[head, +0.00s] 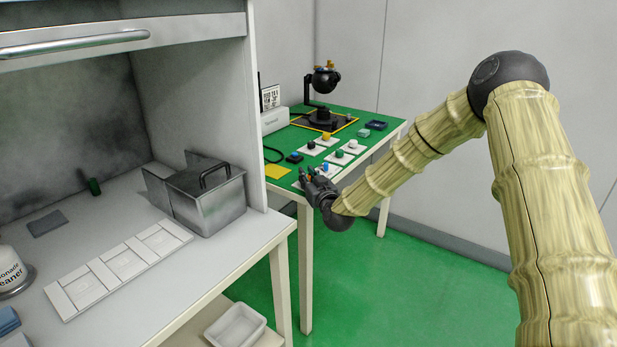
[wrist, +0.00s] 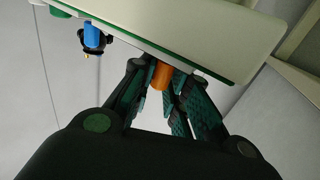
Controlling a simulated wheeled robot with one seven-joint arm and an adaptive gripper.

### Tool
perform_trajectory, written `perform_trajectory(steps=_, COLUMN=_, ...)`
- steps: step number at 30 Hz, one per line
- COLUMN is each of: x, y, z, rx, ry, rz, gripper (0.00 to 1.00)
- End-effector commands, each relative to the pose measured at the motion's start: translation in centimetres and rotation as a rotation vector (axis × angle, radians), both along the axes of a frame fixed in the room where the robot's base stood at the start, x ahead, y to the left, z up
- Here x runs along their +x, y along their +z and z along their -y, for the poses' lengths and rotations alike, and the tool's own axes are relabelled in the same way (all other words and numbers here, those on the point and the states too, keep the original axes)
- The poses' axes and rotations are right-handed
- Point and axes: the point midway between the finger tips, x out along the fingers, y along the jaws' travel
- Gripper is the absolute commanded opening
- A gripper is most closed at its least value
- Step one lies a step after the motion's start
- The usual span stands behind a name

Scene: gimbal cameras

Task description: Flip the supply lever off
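My gripper (head: 318,185) is at the near edge of the green bench, by the white plates with coloured knobs. In the wrist view my gripper (wrist: 161,78) has its fingers apart, with an orange cylindrical piece (wrist: 161,74) between or just beyond the fingertips. The piece sits by the edge of a pale plate (wrist: 185,35); contact with the fingers is unclear. A blue cylindrical piece (wrist: 93,35) shows to its left. I cannot tell which part is the supply lever.
Knobbed plates (head: 339,157) stand on the green bench (head: 375,128), with a dark fixture (head: 322,118) behind and a yellow square (head: 277,171) at left. A grey cabinet worktop (head: 110,215) with a metal box (head: 208,200) fills the left. Green floor (head: 400,290) is clear below.

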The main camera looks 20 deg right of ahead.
Motion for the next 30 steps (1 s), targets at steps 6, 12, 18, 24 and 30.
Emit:
perform_trajectory(steps=6, x=0.1, y=0.2, z=0.7, rx=-0.001, ry=-0.012, rz=0.004, gripper=0.00)
perform_trajectory(steps=12, x=0.1, y=0.3, z=0.7, rx=-0.001, ry=-0.056, rz=0.005, gripper=0.00)
perform_trajectory(steps=18, x=0.1, y=0.3, z=0.7, rx=-0.003, ry=-0.135, rz=0.006, gripper=0.00)
perform_trajectory(steps=24, x=0.1, y=0.2, z=0.4, rx=-0.002, ry=-0.157, rz=0.006, gripper=0.00)
perform_trajectory(steps=30, x=0.1, y=0.1, z=-0.3, rx=-0.001, ry=-0.148, rz=0.003, gripper=0.00)
